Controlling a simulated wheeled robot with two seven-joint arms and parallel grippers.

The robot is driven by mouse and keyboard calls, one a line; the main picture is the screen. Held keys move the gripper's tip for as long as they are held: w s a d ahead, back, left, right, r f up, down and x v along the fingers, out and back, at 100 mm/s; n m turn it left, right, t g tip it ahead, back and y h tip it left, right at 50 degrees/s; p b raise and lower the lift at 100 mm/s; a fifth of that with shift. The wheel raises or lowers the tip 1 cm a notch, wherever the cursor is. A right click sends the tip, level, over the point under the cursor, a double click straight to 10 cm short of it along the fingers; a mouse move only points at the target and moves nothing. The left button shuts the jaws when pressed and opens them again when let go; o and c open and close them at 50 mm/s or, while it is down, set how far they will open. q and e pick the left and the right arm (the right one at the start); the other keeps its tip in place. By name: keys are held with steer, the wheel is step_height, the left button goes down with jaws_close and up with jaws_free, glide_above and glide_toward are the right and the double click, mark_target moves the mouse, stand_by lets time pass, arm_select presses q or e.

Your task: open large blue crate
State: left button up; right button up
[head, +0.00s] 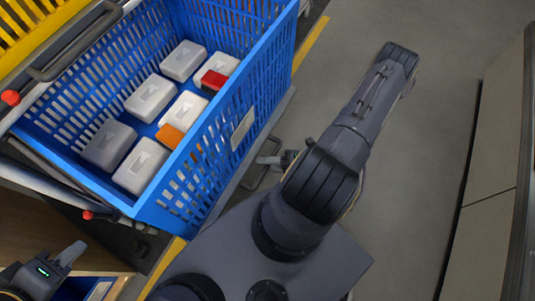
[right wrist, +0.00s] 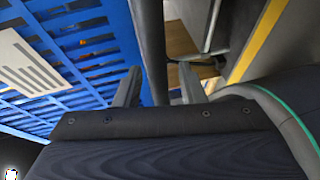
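The large blue crate (head: 215,135) has slotted walls and an open top in the head view. Inside lie several white boxes (head: 150,98), a red block (head: 213,80) and an orange block (head: 170,136). A dark handle (head: 262,172) shows beside its near right side. My right gripper (head: 283,159) is at this handle, partly hidden by my arm. In the right wrist view my right gripper (right wrist: 160,88) has its fingers apart, with a dark bar (right wrist: 153,50) between them. The crate wall (right wrist: 85,50) is at left there. My left gripper (head: 72,254) is at the lower left, its fingers unclear.
A yellow crate (head: 20,25) is at the top left. A grey bar with red ends (head: 75,55) runs along the blue crate's left side. A yellow floor line (head: 312,42) passes at right. Beige cabinets (head: 495,150) stand far right; the grey floor between is clear.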

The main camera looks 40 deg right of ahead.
steer(key=shift+s, duration=0.1)
steer(key=p+v, duration=0.1)
steer(key=v, duration=0.6)
steer(key=shift+s+d, duration=0.2)
steer(key=shift+d, duration=0.05)
steer(key=shift+r, duration=0.15)
